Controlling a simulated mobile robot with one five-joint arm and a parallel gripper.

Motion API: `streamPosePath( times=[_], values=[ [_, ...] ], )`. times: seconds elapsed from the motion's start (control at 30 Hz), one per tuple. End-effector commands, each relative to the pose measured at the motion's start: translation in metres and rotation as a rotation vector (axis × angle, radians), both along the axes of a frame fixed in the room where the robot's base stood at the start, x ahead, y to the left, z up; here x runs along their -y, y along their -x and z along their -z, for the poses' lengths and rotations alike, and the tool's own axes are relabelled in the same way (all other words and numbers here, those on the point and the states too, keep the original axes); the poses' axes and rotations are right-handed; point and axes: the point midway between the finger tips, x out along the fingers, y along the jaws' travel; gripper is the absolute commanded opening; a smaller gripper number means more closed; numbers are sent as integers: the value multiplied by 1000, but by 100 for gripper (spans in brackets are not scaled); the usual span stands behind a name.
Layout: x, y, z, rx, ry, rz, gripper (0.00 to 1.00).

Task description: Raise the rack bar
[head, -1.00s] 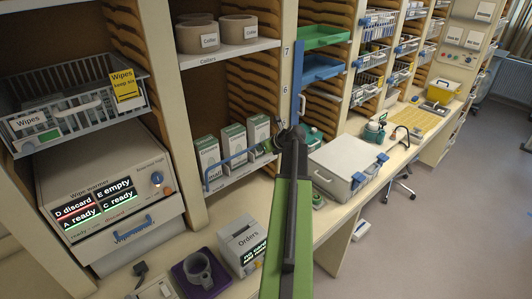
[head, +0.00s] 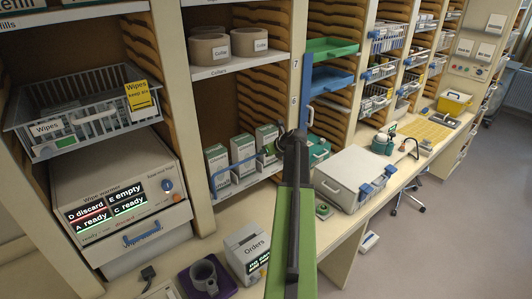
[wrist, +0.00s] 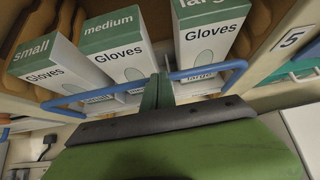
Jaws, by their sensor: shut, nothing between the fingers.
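The rack bar (head: 236,176) is a blue rod with bent ends, across the front of the shelf of glove boxes. It also shows in the wrist view (wrist: 205,71), crossing in front of the small, medium and large glove boxes (wrist: 118,50). My gripper (wrist: 157,88) is shut and empty, its narrow green fingers pointing at the bar near its middle in the wrist view. I cannot tell whether they touch it. In the head view my dark wrist and green arm stand at the right end of the bar, and the fingers are hard to make out.
A wipe warmer (head: 110,195) stands left under a wire basket of wipes (head: 90,115). A mug (head: 203,277) and an Orders box (head: 247,250) are on the counter below. A pale case (head: 350,175) sits right of my arm. A blue upright strip (head: 306,90) stands beside the shelf.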

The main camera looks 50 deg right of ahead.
Motion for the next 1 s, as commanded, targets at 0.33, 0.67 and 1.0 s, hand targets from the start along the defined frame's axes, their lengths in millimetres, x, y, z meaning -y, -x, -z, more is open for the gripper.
streamPosePath(
  times=[0.33, 0.67, 1.0],
  values=[
    [-3, -3, -8, 14, 0, -3, 0],
    [-14, 47, -46, 12, 1, 1, 0],
    [-17, 67, -54, 11, 3, 0, 0]
  ],
)
